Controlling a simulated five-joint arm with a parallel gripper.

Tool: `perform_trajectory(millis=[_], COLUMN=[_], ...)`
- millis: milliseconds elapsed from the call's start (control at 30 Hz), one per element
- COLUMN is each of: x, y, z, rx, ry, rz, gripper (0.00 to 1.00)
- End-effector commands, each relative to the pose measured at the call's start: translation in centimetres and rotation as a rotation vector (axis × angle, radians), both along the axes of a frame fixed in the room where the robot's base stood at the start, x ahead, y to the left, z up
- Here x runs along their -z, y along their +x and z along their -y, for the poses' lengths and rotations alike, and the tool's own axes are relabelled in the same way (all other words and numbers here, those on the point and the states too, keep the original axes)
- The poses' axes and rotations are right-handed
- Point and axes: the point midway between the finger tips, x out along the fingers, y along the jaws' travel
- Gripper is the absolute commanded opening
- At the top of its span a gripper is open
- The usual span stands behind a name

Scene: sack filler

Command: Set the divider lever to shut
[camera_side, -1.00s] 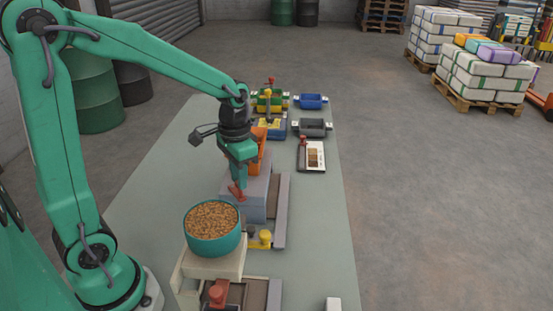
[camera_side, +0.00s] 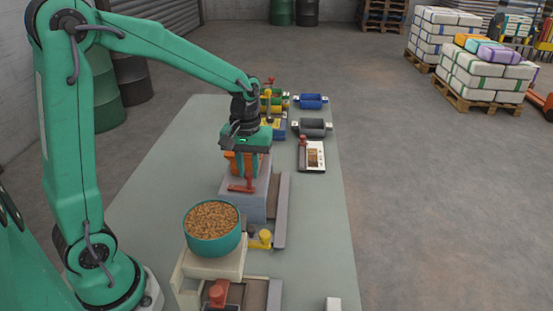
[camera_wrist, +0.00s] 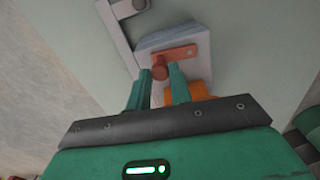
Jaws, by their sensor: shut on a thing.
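The divider lever (camera_side: 236,189), a red bar with a round knob, sits on the grey block (camera_side: 258,206) in the middle of the table. In the side view its bar lies roughly left to right across the picture. My gripper (camera_side: 247,174) reaches down over the block and is shut on the lever's knob. In the wrist view the lever (camera_wrist: 180,54) shows its knob between my two green fingertips, with the bar running to the right. The fingers hide part of the knob in the side view. An orange part (camera_side: 233,162) stands behind my fingers.
A teal bowl of pellets (camera_side: 212,227) stands on a cream base in front of the block. A yellow knob (camera_side: 265,238) sits beside it. Blue and grey bins (camera_side: 311,101) and a small panel (camera_side: 314,156) lie farther back. The table's left side is clear.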

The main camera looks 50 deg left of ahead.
Motion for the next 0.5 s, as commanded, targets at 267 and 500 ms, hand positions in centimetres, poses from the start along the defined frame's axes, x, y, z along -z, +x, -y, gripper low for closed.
perform_trajectory(millis=[267, 500], x=[-0.07, -0.08], y=[0.34, 0.38], z=[-0.29, -0.34], rx=[-0.086, -0.096], ry=[0.001, 0.001], rz=[0.002, 0.004], gripper=[0.00, 0.00])
